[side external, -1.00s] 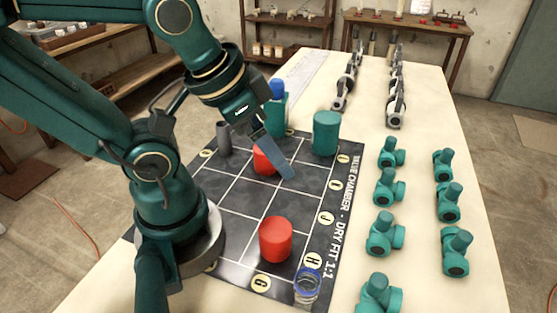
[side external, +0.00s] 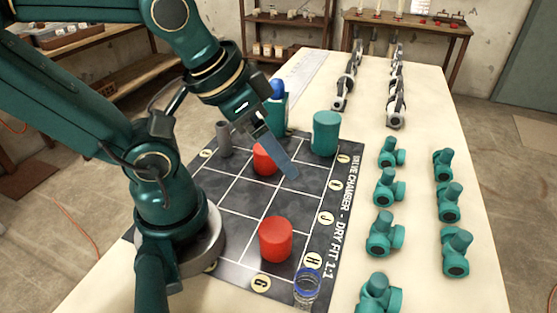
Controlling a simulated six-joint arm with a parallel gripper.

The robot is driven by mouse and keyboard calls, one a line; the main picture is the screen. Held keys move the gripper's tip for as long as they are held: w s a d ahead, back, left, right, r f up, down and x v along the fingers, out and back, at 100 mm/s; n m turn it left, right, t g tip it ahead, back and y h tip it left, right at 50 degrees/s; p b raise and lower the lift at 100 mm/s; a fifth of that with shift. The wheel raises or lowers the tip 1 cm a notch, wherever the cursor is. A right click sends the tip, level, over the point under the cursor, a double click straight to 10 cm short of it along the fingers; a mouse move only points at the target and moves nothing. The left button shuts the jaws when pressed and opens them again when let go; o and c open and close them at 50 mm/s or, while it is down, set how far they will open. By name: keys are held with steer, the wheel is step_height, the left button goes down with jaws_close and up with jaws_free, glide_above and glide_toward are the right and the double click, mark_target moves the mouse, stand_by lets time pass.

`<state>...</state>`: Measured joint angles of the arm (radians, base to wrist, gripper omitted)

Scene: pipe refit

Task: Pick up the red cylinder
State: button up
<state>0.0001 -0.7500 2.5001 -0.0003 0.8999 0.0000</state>
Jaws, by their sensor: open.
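Two red cylinders stand upright on the dark gridded mat (side external: 236,192). The near red cylinder (side external: 275,240) stands in the front part of the mat, in full view. The far red cylinder (side external: 263,159) is partly hidden behind my gripper. My gripper (side external: 289,172) reaches down over the mat just right of the far red cylinder in the picture. It is open and I see nothing held in it. One finger shows clearly as a flat blue-grey plate. I cannot tell whether it touches the far cylinder.
A green cylinder (side external: 325,134), a grey pipe piece (side external: 223,138) and a blue-topped green bottle-like part (side external: 278,101) stand at the mat's back. A clear blue-rimmed cup (side external: 307,285) is at the front. Several teal fittings (side external: 384,233) line the right; dark-and-silver valves (side external: 396,104) lie behind.

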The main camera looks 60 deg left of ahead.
mark_target(277, 229)
stand_by(0.3)
steer(key=o, duration=0.3)
steer(key=shift+o, duration=0.2)
steer(key=d+f+m+g, duration=0.1)
steer(key=f+m+g, duration=0.1)
steer(key=f, duration=0.1)
steer(key=d+f+m+g, duration=0.1)
steer(key=f+m+g, duration=0.1)
steer(key=d+f+m+g, duration=0.2)
steer(key=f, duration=0.1)
steer(key=shift+s+d+f+y, duration=0.1)
steer(key=shift+s+f+y, duration=0.05)
steer(key=shift+f+y, duration=0.2)
steer(key=shift+s+d+f+m+g, duration=0.15)
steer(key=shift+s+f+m+g, duration=0.3)
steer(key=shift+f, duration=0.25)
steer(key=shift+s+f, duration=0.2)
steer(key=shift+f, duration=2.1)
